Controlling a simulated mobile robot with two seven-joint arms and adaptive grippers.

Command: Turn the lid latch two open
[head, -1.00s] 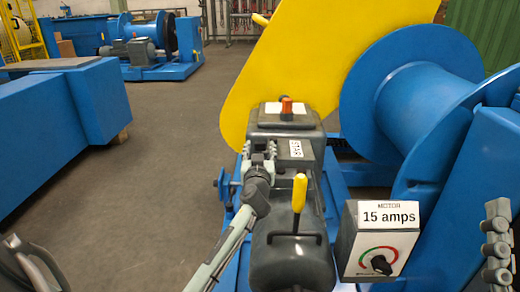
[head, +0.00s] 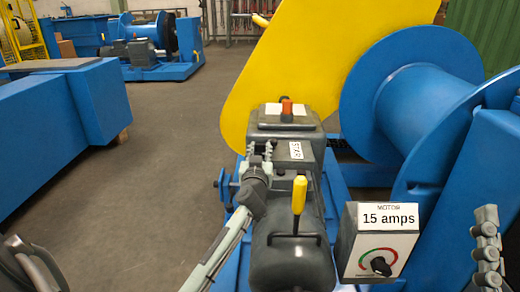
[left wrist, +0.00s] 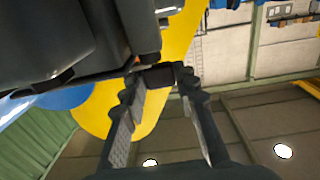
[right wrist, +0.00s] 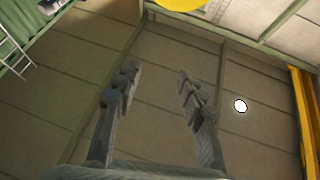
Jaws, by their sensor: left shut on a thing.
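My left gripper (head: 259,152) is at the left side of the STAR box. In the left wrist view its fingers (left wrist: 160,78) are closed on a small dark block, apparently a lid latch (left wrist: 157,75), beside the dark housing (left wrist: 60,45). I cannot tell which numbered latch it is, or its angle. My right gripper (right wrist: 153,92) is open and empty; part of it shows at the right edge of the head view (head: 487,222).
A yellow-handled lever (head: 299,195) stands up from the motor close to my left arm. A 15 amps dial box (head: 380,245) is at the right front. A blue drum (head: 425,105) and yellow guard (head: 300,60) stand behind. Open floor (head: 170,160) lies left.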

